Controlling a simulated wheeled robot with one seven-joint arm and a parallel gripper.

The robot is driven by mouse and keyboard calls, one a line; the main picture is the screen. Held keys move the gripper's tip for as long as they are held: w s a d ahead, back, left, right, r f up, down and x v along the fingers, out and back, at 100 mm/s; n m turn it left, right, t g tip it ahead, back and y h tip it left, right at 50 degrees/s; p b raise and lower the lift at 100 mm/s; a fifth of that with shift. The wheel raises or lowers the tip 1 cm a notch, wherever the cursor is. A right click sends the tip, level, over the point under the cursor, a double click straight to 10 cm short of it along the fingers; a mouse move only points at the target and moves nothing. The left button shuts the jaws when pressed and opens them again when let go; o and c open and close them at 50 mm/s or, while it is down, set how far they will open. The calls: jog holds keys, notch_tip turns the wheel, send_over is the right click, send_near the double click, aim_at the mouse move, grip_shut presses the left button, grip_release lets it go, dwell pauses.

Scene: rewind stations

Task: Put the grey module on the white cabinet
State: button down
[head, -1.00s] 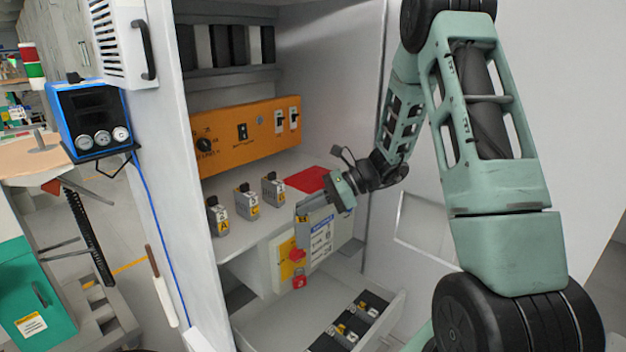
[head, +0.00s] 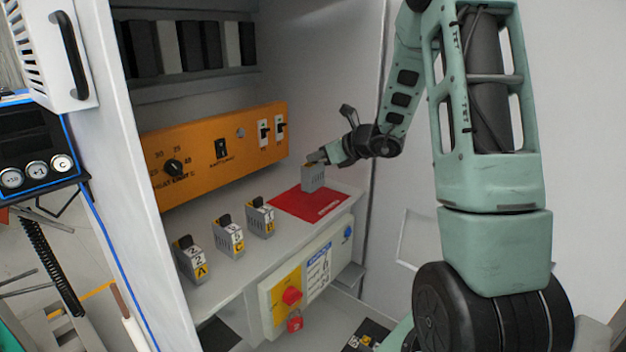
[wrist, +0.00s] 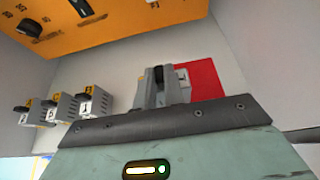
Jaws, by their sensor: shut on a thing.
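My gripper (head: 320,157) is shut on the grey module (head: 313,178), gripping it by its top. The module is upright over the back left part of a red mat (head: 322,206) on the white cabinet's shelf (head: 237,279). I cannot tell whether its underside touches the mat. In the wrist view the grey module (wrist: 170,92) shows beyond the gripper's dark front edge, which hides its lower part, with the red mat (wrist: 205,78) behind and to its right.
Three similar labelled modules, (head: 190,262), (head: 229,240) and (head: 261,218), stand in a row left of the mat. An orange switch panel (head: 205,155) is behind them. A box with a red knob (head: 291,296) hangs below the shelf front. The cabinet's side wall closes the right.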

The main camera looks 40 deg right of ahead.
aim_at(318, 175)
jog(key=shift+f+p, duration=0.35)
jog(key=shift+f, duration=2.55)
jog(key=shift+f, duration=0.15)
jog(key=c, duration=1.5)
grip_release()
jog(key=shift+r, duration=0.2)
jog(key=b+v, duration=0.2)
jog(key=v, duration=1)
